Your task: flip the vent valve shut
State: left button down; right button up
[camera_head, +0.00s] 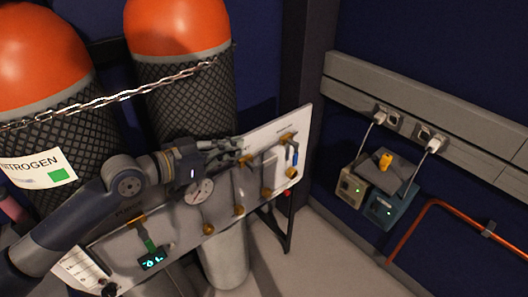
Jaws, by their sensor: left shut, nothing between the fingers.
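A tilted white valve panel (180,253) stands in front of the gas cylinders. A valve with a blue handle (295,156) sits at its upper right, the handle hanging down from a brass fitting (287,138). A valve with a green handle (149,243) is at the lower left. The labels are too small to read surely, so I cannot tell which is the vent valve. My left gripper (238,150) is shut and empty, over the panel's upper middle by a brass fitting (246,160), left of the blue handle. I cannot tell whether it touches. My right gripper is not in view.
A round gauge (200,191) and a lit green display (152,261) are on the panel. Two orange-topped cylinders (176,25) stand behind a chain (110,98). At right are a wall rail (455,120), plugged-in boxes (390,207) and an orange pipe (407,237).

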pick_arm(q)
jog(key=p, duration=0.2)
send_over(264, 162)
notch_tip(264, 162, down, 2)
jog(key=shift+s+a+f, duration=0.1)
notch_tip(264, 162, down, 3)
jog(key=shift+f, duration=0.65)
